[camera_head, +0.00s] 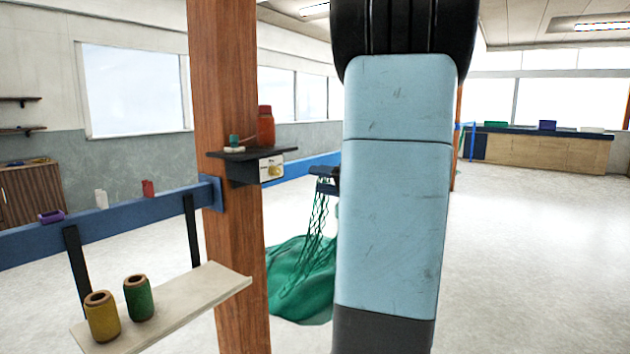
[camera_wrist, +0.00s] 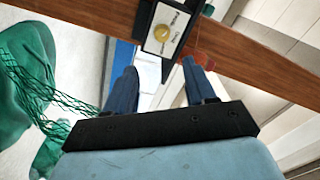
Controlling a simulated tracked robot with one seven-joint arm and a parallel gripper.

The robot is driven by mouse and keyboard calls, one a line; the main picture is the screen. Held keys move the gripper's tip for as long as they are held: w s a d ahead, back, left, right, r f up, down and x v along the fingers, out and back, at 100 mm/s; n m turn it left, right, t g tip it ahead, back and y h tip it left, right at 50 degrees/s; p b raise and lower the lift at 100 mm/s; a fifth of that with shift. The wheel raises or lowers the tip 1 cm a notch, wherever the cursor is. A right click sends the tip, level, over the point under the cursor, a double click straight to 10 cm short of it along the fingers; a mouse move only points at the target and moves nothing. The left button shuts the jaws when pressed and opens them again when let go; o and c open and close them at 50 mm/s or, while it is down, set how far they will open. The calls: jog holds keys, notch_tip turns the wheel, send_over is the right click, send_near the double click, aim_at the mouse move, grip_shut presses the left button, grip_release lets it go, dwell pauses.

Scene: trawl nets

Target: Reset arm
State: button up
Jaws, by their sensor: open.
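My gripper (camera_wrist: 158,66) shows in the wrist view with its two blue fingers apart and nothing between them. I cannot tell the exact gap. In the head view my light-blue arm stands upright in the middle, and I cannot make out the gripper clearly.
A red bottle (camera_head: 265,126) stands on the small shelf. Green netting (camera_head: 303,275) hangs and heaps behind the post. Yellow (camera_head: 102,317) and green (camera_head: 139,298) spools stand on a pale board (camera_head: 190,300) at left. The floor (camera_head: 520,250) at right is clear.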

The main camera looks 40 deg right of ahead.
dwell(0.5)
jog(key=s+a+f+n+g+y, duration=0.15)
jog(key=s+a+g, duration=0.3)
jog(key=a, duration=0.65)
jog(key=s+a+f+n+g+y, duration=0.1)
jog(key=s+a+f+n+g, duration=0.3)
jog(key=a, duration=0.7)
jog(key=s+a+f+n+g+h, duration=0.1)
jog(key=s+a+n+g+h, duration=0.1)
jog(key=s+h, duration=0.6)
jog(key=s+a+g, duration=0.1)
jog(key=s, duration=0.3)
jog(key=shift+s+a+h, duration=0.25)
jog(key=shift+a+h, duration=0.1)
jog(key=shift+a, duration=0.05)
